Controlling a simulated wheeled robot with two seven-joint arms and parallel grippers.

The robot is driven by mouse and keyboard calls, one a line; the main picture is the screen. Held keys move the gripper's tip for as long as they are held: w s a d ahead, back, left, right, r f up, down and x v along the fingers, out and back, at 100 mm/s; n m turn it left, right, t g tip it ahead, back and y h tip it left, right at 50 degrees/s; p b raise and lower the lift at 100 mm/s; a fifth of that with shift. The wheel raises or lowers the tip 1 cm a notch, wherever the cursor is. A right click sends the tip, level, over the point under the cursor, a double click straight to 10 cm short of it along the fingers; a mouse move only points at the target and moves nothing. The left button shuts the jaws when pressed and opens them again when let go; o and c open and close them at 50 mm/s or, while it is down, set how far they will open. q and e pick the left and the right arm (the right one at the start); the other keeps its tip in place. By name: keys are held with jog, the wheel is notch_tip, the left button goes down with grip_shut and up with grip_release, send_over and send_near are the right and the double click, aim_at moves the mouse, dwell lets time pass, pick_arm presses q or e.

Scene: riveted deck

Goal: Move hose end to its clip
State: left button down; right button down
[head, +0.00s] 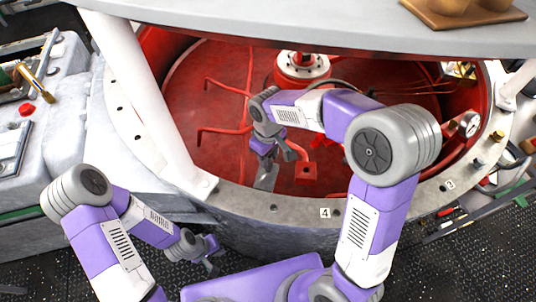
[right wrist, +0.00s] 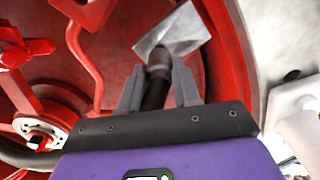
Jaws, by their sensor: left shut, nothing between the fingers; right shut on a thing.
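My right gripper (head: 272,157) is down inside the red round well. My left gripper (head: 209,258) is shut and empty, outside the well in front of the rim.
Red pipes (head: 228,130) run along the well, and a flanged hub (head: 302,68) stands at its back. A red block (head: 307,172) is right of my right gripper. The grey rim (head: 273,208) and a white post (head: 150,100) bound the space.

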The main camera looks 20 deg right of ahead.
jog(key=shift+f+b, duration=0.65)
jog(key=shift+f, duration=0.45)
dwell(0.6)
jog(key=c, duration=0.7)
grip_release()
jog(key=shift+c, duration=0.2)
notch_tip(320, 180, up, 8)
jog(key=p, duration=0.3)
jog(key=shift+f, duration=0.2)
